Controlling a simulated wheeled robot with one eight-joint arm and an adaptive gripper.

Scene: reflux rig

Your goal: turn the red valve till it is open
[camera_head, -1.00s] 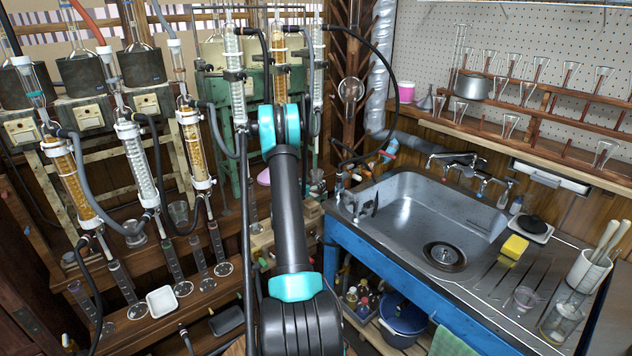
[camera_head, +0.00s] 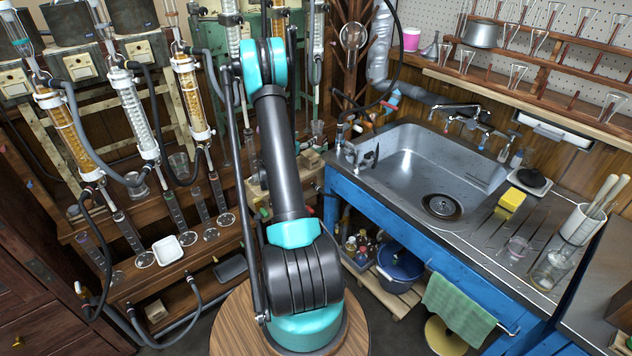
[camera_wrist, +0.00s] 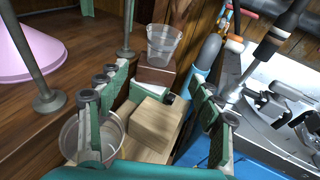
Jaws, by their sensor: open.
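I cannot pick out the red valve with certainty. A small red-orange piece on a light blue fitting (camera_head: 389,107) shows behind the sink's left corner in the head view. In the wrist view, a blue fitting with an orange tip (camera_wrist: 233,44) stands at the upper right, beyond my fingers. My gripper (camera_wrist: 157,92) is open in the wrist view, its green fingers wide apart with nothing held. A pale wooden block (camera_wrist: 155,124) shows between and beyond the fingers. In the head view my gripper is hidden behind my arm.
A clear beaker (camera_wrist: 163,45) stands on a brown block, and a glass dish (camera_wrist: 92,138) lies behind the left finger. The metal sink (camera_head: 405,165) is to the right; glass columns (camera_head: 135,115) stand to the left.

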